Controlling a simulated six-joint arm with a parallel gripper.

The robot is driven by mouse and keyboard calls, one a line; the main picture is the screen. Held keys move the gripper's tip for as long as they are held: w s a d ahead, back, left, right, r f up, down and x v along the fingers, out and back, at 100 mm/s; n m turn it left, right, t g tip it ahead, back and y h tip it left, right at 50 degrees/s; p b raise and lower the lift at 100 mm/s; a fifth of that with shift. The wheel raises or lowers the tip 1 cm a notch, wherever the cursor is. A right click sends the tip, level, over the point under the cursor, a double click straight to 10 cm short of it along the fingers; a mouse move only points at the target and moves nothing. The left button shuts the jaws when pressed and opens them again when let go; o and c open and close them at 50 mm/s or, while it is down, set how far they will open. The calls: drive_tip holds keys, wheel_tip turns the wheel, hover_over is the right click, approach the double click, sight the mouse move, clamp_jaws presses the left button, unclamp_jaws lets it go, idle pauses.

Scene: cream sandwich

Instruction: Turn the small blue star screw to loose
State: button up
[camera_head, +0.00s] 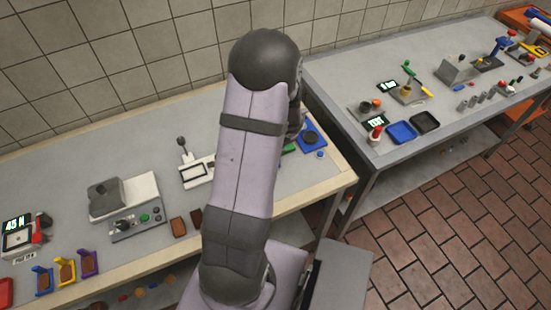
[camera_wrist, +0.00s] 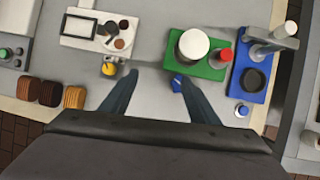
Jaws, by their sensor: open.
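My gripper (camera_wrist: 156,78) is open and empty over the bare table, with its two dark fingers apart in the wrist view. A small dark-blue piece (camera_wrist: 177,82) lies at the tip of the right finger, just below the green board; its shape is too blurred to confirm a star. A second small blue piece with a pale top (camera_wrist: 242,110) stands on the table below the blue board. It shows as a blue disc in the head view (camera_head: 320,154). I cannot tell which is the star screw, nor how tight it is. My arm hides the gripper in the head view.
The green board (camera_wrist: 212,70) carries a white round piece and a red-topped piece. The blue board (camera_wrist: 240,83) carries a dark ring and a grey fixture. A white panel (camera_wrist: 72,40) and a yellow piece (camera_wrist: 108,69) are left; brown blocks (camera_wrist: 48,93) stand farther left.

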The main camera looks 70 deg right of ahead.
drive_tip(key=shift+s+d+f+m+g+h+b, duration=0.25)
drive_tip(key=shift+s+d+f+m+b, duration=0.25)
drive_tip(key=shift+f, duration=0.6)
drive_tip(key=shift+s+d+f+m+g+h+b, duration=0.15)
drive_tip(key=shift+s+d+f+m+g+b, duration=0.2)
drive_tip(key=shift+s+f+m, duration=0.55)
drive_tip(key=shift+s+d+f+m+g+h+b, duration=0.25)
drive_tip(key=shift+d+f+m+g+b, duration=0.15)
drive_tip(key=shift+f, duration=0.9)
drive_tip(key=shift+b+x, duration=0.3)
drive_tip(key=shift+x, duration=0.65)
drive_tip(key=shift+r, duration=0.1)
drive_tip(key=shift+c, duration=0.2)
drive_tip(key=c, duration=1)
